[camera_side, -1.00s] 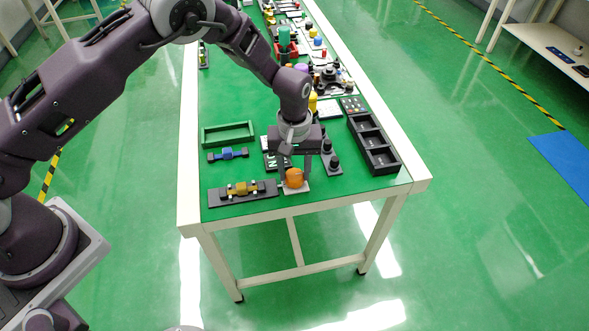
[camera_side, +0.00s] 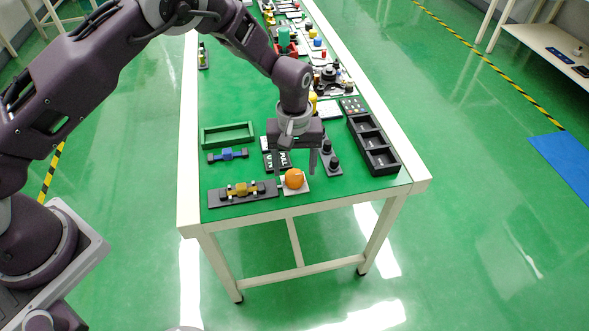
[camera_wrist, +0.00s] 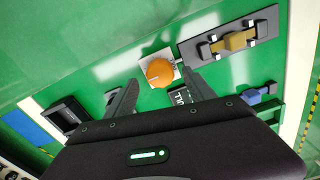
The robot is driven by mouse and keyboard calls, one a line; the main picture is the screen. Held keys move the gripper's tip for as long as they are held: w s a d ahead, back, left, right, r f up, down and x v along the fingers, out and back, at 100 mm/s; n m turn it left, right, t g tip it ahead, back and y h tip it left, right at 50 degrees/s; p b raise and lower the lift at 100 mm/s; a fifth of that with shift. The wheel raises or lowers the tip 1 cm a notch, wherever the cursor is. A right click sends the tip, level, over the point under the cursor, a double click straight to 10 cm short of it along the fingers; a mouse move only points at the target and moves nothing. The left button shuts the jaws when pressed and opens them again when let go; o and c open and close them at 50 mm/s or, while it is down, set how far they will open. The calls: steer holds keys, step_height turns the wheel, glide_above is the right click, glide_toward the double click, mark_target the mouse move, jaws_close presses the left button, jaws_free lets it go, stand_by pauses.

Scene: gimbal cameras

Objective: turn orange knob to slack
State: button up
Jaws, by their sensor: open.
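The orange knob (camera_side: 294,178) is round and sits on a small pale plate (camera_side: 304,187) near the table's front edge. In the wrist view the knob (camera_wrist: 160,72) shows a short light mark on its face, beyond my fingertips. My gripper (camera_side: 296,168) is above and behind the knob in the side view, its fingers apart and empty. In the wrist view my gripper (camera_wrist: 162,90) has one finger on each side, with the knob clear of both. Any slack label on the plate is too small to read.
A dark base with a yellow part (camera_side: 242,190) stands left of the knob, close to its plate. A black label board (camera_side: 277,160) lies behind it. A black compartment tray (camera_side: 372,146) and a strip of dark knobs (camera_side: 328,155) stand to the right. A green tray (camera_side: 228,134) is at the left.

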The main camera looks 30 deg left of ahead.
mark_target(294, 175)
step_height(294, 175, up, 5)
stand_by(0.4)
